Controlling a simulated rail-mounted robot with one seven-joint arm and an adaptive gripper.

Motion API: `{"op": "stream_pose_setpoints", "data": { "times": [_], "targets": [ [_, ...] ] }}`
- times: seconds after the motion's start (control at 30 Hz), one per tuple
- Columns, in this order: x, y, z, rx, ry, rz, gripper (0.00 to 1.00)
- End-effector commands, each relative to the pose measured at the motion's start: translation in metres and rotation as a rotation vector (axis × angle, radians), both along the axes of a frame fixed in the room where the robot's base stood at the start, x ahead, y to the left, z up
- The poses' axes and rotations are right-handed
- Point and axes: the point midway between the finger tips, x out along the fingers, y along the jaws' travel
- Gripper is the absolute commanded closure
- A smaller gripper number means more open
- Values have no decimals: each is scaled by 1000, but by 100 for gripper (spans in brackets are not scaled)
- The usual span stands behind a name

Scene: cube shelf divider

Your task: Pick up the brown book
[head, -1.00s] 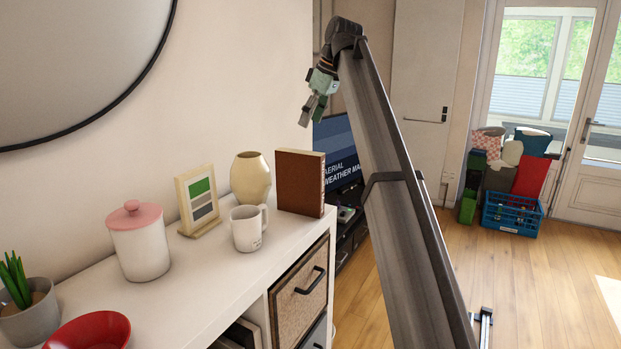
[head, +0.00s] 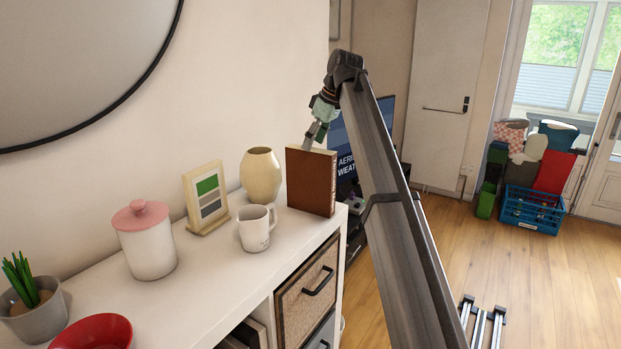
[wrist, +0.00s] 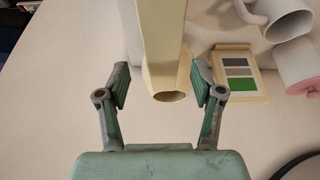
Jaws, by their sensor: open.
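The brown book (head: 311,183) stands upright near the right end of the white shelf top, right of the cream vase. My gripper (head: 313,139) is just above the book's top edge and points down; whether it touches cannot be told in the head view. In the wrist view my gripper (wrist: 161,84) is open, with its two fingers apart. A pale strip that looks like the book's top page edge (wrist: 163,28) lies between and ahead of the fingers. The book's brown cover is mostly hidden there.
The cream vase (head: 261,176) stands close to the book, with its mouth (wrist: 168,97) between the fingers in the wrist view. A white mug (head: 255,230), a small picture stand (head: 206,198) and a pink-lidded canister (head: 147,242) stand further left. The wall is behind.

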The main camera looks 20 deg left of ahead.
Motion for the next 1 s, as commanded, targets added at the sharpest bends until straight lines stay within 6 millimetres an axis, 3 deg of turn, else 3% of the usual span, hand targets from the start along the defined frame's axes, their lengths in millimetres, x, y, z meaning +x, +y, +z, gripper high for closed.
{"op": "stream_pose_setpoints", "data": {
  "times": [0.27,0.7,1.0],
  "targets": [
    [0,5,-12,0,-1,0,33],
    [-2,21,-56,0,-1,0,33],
    [-1,21,-57,0,-1,0,33]
  ]
}}
